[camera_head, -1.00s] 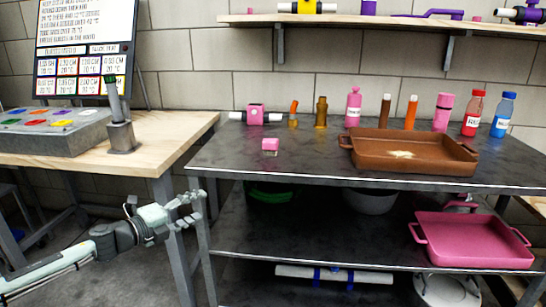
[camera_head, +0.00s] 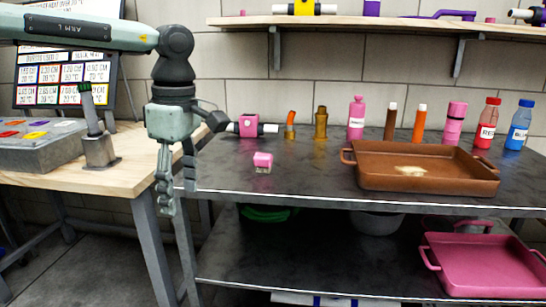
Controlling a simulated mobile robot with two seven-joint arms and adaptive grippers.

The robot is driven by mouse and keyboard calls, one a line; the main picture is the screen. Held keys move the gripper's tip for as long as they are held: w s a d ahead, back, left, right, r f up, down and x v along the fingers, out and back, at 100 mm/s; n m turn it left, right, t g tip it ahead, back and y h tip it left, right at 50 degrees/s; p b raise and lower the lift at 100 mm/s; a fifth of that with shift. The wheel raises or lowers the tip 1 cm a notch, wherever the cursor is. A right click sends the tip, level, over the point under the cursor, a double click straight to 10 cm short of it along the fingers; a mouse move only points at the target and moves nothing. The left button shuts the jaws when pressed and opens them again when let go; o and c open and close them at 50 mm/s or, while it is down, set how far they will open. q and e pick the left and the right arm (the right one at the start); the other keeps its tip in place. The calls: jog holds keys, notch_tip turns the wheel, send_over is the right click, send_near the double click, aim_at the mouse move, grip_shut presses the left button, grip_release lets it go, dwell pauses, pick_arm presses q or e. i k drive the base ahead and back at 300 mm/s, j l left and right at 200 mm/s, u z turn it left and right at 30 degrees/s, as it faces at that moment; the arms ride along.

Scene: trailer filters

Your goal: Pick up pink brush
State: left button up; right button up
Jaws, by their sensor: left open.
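A small pink block with a pale lower edge (camera_head: 263,161), which looks like the pink brush, sits on the dark top of the metal table (camera_head: 300,186). My left gripper (camera_head: 178,192) hangs pointing down at the table's left edge, left of the pink brush and apart from it. Its fingers are open, with nothing between them. My right gripper is out of view.
A pink clamp-like part on a white tube (camera_head: 249,127) lies behind the brush. Several bottles and tubes stand along the back. A brown tray (camera_head: 425,178) is at right. A wooden bench (camera_head: 118,174) with a grey box (camera_head: 40,150) is at left.

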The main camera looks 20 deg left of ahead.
aim_at(263, 162)
jog(key=i, duration=1.15)
